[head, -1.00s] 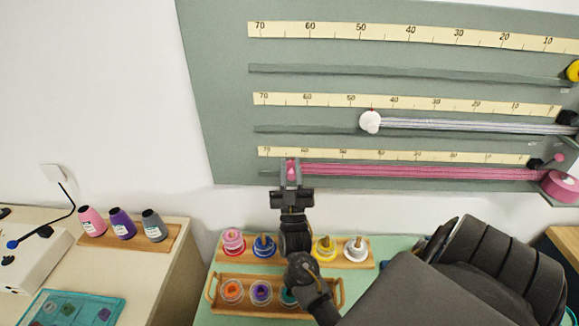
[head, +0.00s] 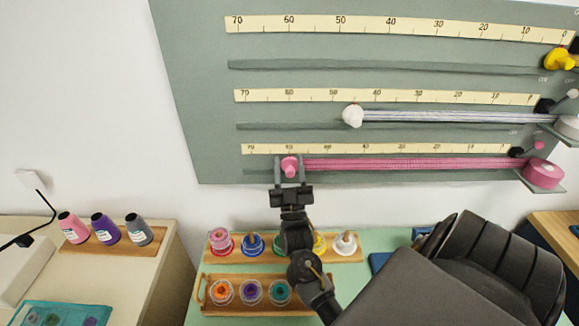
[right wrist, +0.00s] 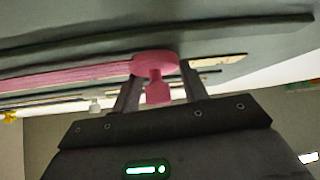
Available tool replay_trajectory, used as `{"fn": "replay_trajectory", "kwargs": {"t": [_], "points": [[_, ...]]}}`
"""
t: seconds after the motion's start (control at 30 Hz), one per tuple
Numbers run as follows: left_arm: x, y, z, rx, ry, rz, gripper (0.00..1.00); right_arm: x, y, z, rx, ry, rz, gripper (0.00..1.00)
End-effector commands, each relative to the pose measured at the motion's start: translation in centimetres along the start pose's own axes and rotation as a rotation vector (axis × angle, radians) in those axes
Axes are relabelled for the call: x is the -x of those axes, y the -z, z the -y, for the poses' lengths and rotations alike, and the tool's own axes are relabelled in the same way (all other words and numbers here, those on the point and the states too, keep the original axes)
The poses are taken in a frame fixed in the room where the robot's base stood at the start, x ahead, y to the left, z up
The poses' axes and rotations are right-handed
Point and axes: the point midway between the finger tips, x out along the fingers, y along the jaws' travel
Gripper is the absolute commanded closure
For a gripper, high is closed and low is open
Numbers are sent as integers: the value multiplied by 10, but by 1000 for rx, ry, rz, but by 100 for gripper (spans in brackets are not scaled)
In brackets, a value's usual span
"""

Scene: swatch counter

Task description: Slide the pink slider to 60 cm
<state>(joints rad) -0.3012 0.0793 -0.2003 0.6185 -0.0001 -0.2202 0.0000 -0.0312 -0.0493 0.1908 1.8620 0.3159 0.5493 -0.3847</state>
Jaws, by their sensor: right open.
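The pink slider (head: 290,166) sits on the lowest rail, near the 60 mark of the lowest scale (head: 390,149). Pink strands stretch from it to a pink spool (head: 542,174) at the right. My right gripper (head: 291,172) is open, with its fingers on either side of the slider's knob. In the right wrist view the pink slider (right wrist: 157,88) hangs between the fingers of the right gripper (right wrist: 157,80), with gaps showing beside the stem. My left gripper is not in view.
The white slider (head: 353,115) is on the middle rail near 45, and a yellow one (head: 562,59) is at the top rail's right end. Below stand a tray of small spools (head: 206,302), another spool rack and several thread cones (head: 105,228).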

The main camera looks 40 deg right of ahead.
Motion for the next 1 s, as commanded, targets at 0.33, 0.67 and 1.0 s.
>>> {"fn": "replay_trajectory", "kwargs": {"t": [0.33, 0.67, 1.0], "points": [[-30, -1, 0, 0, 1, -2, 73, 56, -6, 1, -1, 1, 5, 56], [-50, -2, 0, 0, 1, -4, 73, 103, -5, 0, 2, 1, 6, 56], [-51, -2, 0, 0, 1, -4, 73, 108, -3, 0, 1, 0, 5, 56]]}}
